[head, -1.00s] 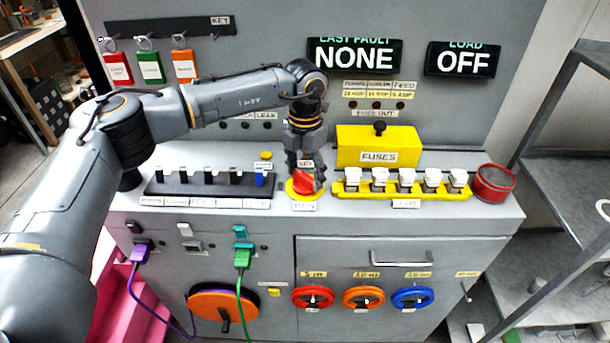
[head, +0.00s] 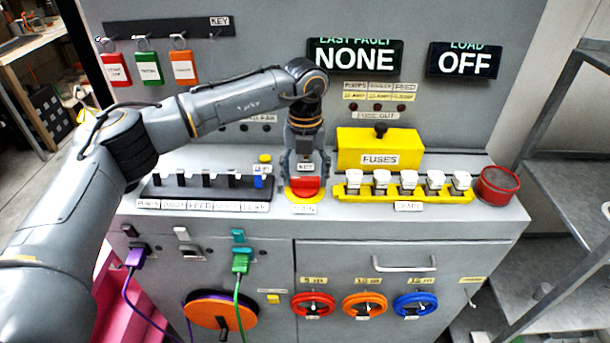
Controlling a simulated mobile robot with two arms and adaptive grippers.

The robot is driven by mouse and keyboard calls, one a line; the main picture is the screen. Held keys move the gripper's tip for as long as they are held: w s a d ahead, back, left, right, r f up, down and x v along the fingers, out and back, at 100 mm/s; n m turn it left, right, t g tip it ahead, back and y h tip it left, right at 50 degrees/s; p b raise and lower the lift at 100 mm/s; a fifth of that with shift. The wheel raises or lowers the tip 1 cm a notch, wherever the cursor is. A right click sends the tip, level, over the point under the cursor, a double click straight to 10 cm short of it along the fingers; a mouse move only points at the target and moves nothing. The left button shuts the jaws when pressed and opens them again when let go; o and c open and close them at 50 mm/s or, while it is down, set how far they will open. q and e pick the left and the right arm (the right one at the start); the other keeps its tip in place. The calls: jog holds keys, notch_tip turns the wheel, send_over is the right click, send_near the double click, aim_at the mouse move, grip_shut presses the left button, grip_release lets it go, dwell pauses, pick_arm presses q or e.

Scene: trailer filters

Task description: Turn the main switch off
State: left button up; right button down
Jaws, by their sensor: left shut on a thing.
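The main switch (head: 305,188) is a red rotary knob on a yellow round base, on the ledge of the grey cabinet, with a small label in front of it. My left gripper (head: 305,178) points down over it from above, its fingers shut on the red knob. The fingers partly cover the knob. A display above reads "LOAD OFF" (head: 465,61), and another reads "LAST FAULT NONE" (head: 353,57). My right gripper is not in view.
Left of the switch is a black strip of small switches (head: 210,188), one blue. Right are white fuses in a yellow holder (head: 404,191), a yellow FUSES box (head: 380,148) and a red round tin (head: 497,184). Tags (head: 148,68) hang behind my arm.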

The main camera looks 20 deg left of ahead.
aim_at(305, 178)
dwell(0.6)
pick_arm(q)
jog(key=o, duration=1.2)
jog(key=shift+c, duration=0.2)
jog(key=shift+r, duration=0.1)
notch_tip(305, 178, up, 12)
jog(key=shift+f, duration=0.25)
